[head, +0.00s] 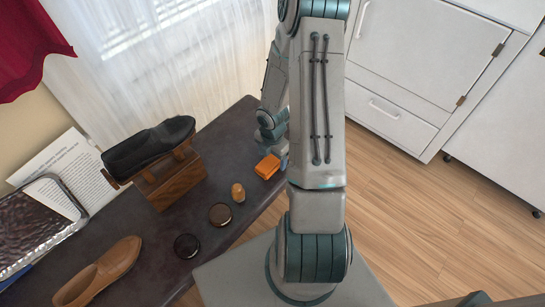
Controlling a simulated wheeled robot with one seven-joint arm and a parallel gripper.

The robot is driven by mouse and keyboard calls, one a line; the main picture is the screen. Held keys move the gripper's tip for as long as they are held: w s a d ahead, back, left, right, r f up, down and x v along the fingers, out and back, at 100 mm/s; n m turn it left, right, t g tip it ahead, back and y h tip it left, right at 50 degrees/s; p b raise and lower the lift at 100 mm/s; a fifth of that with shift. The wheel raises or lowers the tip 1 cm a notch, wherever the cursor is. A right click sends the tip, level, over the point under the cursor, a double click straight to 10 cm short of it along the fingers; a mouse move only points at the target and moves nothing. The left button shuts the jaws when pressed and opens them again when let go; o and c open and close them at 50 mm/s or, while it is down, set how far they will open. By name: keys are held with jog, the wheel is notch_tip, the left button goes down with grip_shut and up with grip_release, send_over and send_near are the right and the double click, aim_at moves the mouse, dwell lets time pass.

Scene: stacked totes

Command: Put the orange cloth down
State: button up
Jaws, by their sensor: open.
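The orange cloth (267,167) looks like a small folded block. It lies on the dark table (225,150) near its right edge. My gripper (282,160) is just to the right of the cloth, low by the table, and partly hidden behind my own arm. It is open; whether a finger still touches the cloth cannot be told.
A black shoe (148,147) rests on a wooden stand (170,182). A tan shoe (98,273), two dark round tins (220,213) (187,246) and a small amber bottle (238,193) are on the table. A metallic tray (35,225) and printed sheet (55,165) are at left. White cabinets (420,60) stand at right.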

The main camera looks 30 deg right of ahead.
notch_tip(320, 180, up, 11)
jog(key=p, duration=0.4)
notch_tip(320, 180, up, 15)
jog(key=m+h, duration=0.2)
jog(key=m, duration=0.9)
send_over(273, 159)
jog(key=s+a, duration=0.4)
jog(key=s+a+r+m+t+y, duration=0.1)
jog(key=s+a+r+m+y, duration=0.1)
jog(key=s+a+r+m, duration=0.6)
jog(key=r+m, duration=0.1)
jog(key=m, duration=0.2)
jog(key=shift+s+a+r+t, duration=0.15)
jog(key=shift+r+t, duration=0.25)
notch_tip(273, 159, up, 16)
jog(key=t+p, duration=0.1)
jog(key=p, duration=1.3)
jog(key=shift+f, duration=0.25)
jog(key=shift+a, duration=0.15)
